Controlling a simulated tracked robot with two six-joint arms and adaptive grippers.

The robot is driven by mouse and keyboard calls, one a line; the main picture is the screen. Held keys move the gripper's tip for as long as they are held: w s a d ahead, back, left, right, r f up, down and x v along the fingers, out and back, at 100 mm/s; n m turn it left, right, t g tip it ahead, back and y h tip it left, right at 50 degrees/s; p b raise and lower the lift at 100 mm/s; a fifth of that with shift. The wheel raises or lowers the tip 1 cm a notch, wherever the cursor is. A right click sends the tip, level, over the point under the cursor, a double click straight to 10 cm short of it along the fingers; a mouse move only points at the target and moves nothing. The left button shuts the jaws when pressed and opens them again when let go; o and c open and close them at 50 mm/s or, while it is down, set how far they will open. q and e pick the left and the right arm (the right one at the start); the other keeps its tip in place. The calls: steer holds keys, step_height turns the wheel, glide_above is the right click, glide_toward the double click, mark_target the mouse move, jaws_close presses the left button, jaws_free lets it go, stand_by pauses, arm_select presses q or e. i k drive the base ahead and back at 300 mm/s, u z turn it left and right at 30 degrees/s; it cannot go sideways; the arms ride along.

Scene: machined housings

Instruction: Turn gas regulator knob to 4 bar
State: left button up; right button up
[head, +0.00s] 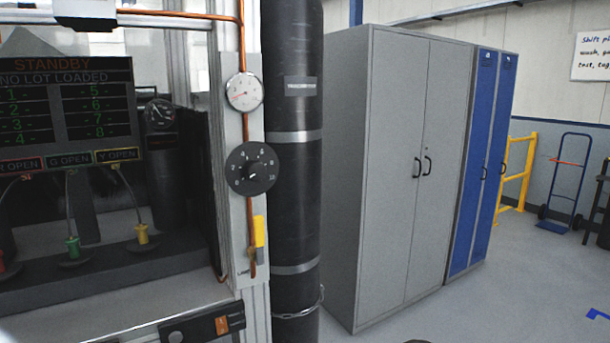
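The gas regulator knob (252,168) is a round black dial with white numbers around its face, mounted on a pale vertical panel (239,215) left of a dark gas cylinder. A small white mark shows near its lower middle, but I cannot tell which number it points to. Above it is a round white pressure gauge (244,92) with a red needle pointing to the left. A copper pipe (244,40) runs down the panel. A yellow lever (259,231) sits below the knob. Neither of my grippers is in view.
The tall dark cylinder (292,200) stands just right of the panel, held by bands and a chain. At left is a machine with a screen (67,100) reading STANDBY. A grey cabinet (385,190) and blue lockers (482,160) stand at right. Floor at lower right is mostly clear.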

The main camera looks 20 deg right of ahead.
mark_target(254, 170)
steer(key=u, duration=1.45)
steer(key=i, duration=0.1)
steer(key=z, duration=2.95)
steer(key=i, duration=0.65)
steer(key=u, duration=1.35)
steer(key=i, duration=0.45)
steer(key=u, duration=0.9)
steer(key=k, duration=0.35)
steer(key=z, duration=0.3)
